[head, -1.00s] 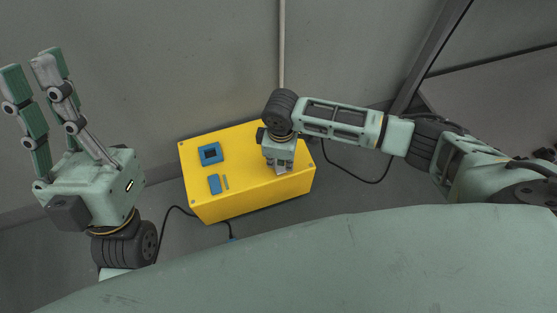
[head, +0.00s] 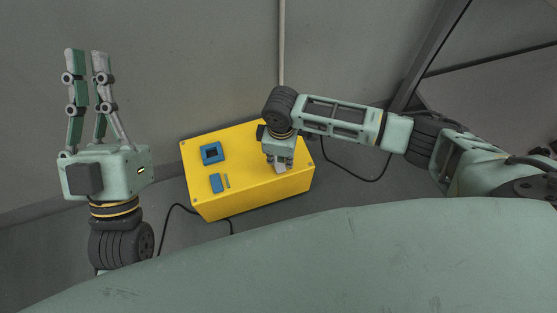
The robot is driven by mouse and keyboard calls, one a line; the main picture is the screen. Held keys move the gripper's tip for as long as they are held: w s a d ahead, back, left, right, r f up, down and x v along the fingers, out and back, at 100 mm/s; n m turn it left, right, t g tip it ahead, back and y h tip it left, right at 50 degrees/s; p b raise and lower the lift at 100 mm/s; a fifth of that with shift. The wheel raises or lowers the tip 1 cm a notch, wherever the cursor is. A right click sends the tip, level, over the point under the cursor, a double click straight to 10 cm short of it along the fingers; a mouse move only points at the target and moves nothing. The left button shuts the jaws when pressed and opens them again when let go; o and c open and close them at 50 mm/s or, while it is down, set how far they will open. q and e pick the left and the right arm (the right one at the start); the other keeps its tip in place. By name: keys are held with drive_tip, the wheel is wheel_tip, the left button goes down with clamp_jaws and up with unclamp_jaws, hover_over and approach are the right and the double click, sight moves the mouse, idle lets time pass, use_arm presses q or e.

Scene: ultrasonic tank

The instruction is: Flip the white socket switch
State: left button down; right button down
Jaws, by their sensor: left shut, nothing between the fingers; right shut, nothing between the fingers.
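The white socket switch (head: 280,168) shows as a small pale piece on top of the yellow box (head: 240,195), near its right end. My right gripper (head: 278,163) is over it, pointing down, shut, with its fingertips at or just above the switch. The gripper hides most of the switch, so I cannot tell its position or whether the fingers touch it. My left gripper (head: 87,52) is raised at the left, away from the box, its fingers pointing up and empty.
The box top also carries a blue square frame (head: 212,153) and a blue rectangular piece (head: 215,183) on its left half. Black cables (head: 365,180) lie on the floor on both sides. A grey wall (head: 200,60) with a vertical pipe (head: 282,50) stands behind.

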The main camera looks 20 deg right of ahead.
sight(280, 168)
drive_tip(key=shift+r+p, duration=0.3)
drive_tip(key=shift+r, duration=0.2)
drive_tip(key=shift+r+p, duration=0.25)
drive_tip(key=shift+p, duration=0.3)
drive_tip(key=shift+r+p, duration=0.25)
drive_tip(key=shift+p, duration=0.1)
drive_tip(key=shift+r+p, duration=0.25)
drive_tip(key=shift+p, duration=0.05)
drive_tip(key=shift+r, duration=0.2)
drive_tip(key=shift+r+p, duration=0.2)
drive_tip(key=shift+p, duration=0.35)
use_arm(q)
wheel_tip(280, 168, down, 21)
drive_tip(key=w+a+g+y, duration=0.1)
drive_tip(key=g+y, duration=0.3)
drive_tip(key=g, duration=0.8)
drive_tip(key=shift+w+a, duration=0.35)
drive_tip(key=shift+a, duration=0.35)
use_arm(e)
drive_tip(key=shift+r, duration=0.2)
use_arm(q)
drive_tip(key=shift+f+n, duration=0.1)
drive_tip(key=shift+n, duration=0.2)
